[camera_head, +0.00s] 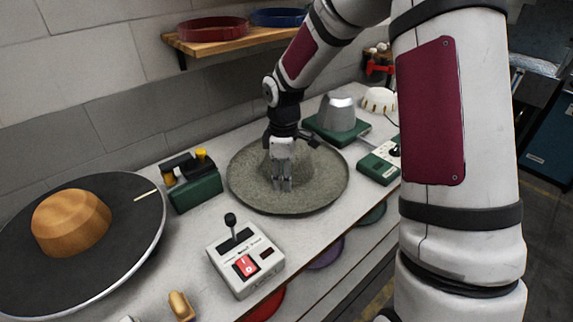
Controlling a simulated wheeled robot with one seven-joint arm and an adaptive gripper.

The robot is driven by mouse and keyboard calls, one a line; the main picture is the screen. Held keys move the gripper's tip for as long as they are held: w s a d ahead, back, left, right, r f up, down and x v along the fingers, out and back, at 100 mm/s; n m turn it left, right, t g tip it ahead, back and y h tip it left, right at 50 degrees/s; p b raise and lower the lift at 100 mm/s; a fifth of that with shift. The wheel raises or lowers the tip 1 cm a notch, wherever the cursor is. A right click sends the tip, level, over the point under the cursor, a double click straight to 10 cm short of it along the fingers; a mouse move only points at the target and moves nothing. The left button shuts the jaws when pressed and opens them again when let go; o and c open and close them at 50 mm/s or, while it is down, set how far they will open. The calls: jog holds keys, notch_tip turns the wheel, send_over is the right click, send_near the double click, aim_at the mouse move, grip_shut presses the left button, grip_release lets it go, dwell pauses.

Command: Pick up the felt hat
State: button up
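The felt hat (322,190) is grey-green with a wide round brim and lies brim-down on the bench in the middle of the view. Its crown rises in the centre, partly hidden behind my gripper. My gripper (282,186) points down over the hat, in front of the crown, with its fingertips low near the brim. I cannot tell whether the fingers touch the felt or how far apart they are.
A wooden block on a dark round plate (112,268) stands at left. A green box (195,193) and a switch box with a lever (245,262) are near the hat. Behind it is a grey metal form (337,113) on a green base. A green control box (378,165) stands at right.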

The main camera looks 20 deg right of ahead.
send_over(282, 210)
jog(key=f, duration=0.7)
jog(key=shift+s+d, duration=0.15)
jog(key=shift+d, duration=0.1)
jog(key=shift+w+a+f+p, duration=0.15)
jog(key=shift+f+p, duration=0.2)
jog(key=shift+f, duration=1.1)
jog(key=shift+w+a+f+p, duration=0.1)
jog(key=shift+f+p, duration=0.25)
jog(key=shift+f, duration=1.05)
grip_shut()
